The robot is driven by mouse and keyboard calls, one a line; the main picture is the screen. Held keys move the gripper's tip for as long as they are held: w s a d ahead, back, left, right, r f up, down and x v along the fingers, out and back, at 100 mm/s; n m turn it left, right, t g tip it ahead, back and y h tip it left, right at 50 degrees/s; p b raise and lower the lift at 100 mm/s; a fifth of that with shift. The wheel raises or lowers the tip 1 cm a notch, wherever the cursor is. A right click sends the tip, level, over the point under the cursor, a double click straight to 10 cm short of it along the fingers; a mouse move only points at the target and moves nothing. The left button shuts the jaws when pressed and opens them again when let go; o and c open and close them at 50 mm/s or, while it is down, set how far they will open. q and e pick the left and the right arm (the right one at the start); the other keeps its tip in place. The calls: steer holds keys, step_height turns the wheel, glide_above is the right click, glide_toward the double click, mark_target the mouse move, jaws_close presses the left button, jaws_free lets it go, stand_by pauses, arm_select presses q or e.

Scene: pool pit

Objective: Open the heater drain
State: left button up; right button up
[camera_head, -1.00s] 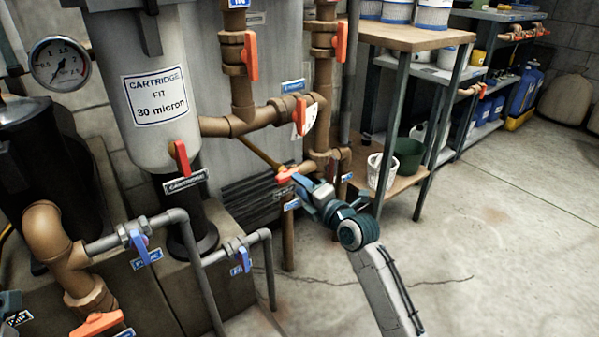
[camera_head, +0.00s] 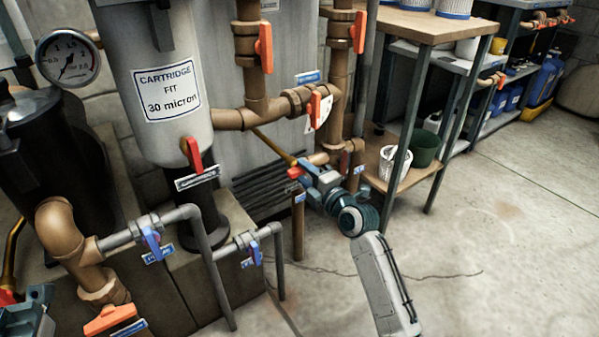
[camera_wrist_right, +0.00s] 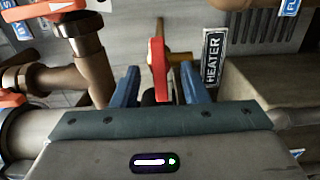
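The heater drain valve has a red handle (camera_wrist_right: 158,68), upright in the right wrist view, on a thin brass pipe beside a black-and-white "HEATER" label (camera_wrist_right: 213,58). My right gripper (camera_wrist_right: 160,80) has its blue fingers on either side of the handle, with gaps visible on both sides. In the head view, the right gripper (camera_head: 301,178) is at the low pipework right of the dark vent slats and hides most of the red handle (camera_head: 294,172). A dark teal part of my left arm (camera_head: 28,312) shows at the lower left corner; its fingers cannot be made out.
Brown pipes with other red-handled valves (camera_head: 265,47) stand just above and behind. A cartridge filter (camera_head: 160,90) and blue-handled valves (camera_head: 152,243) are to the left. A wooden-shelved table (camera_head: 405,25) with a green pot (camera_head: 424,148) stands close right. Concrete floor (camera_head: 480,260) is open at right.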

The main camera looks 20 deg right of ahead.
mark_target(303, 172)
steer(key=shift+v, duration=2.05)
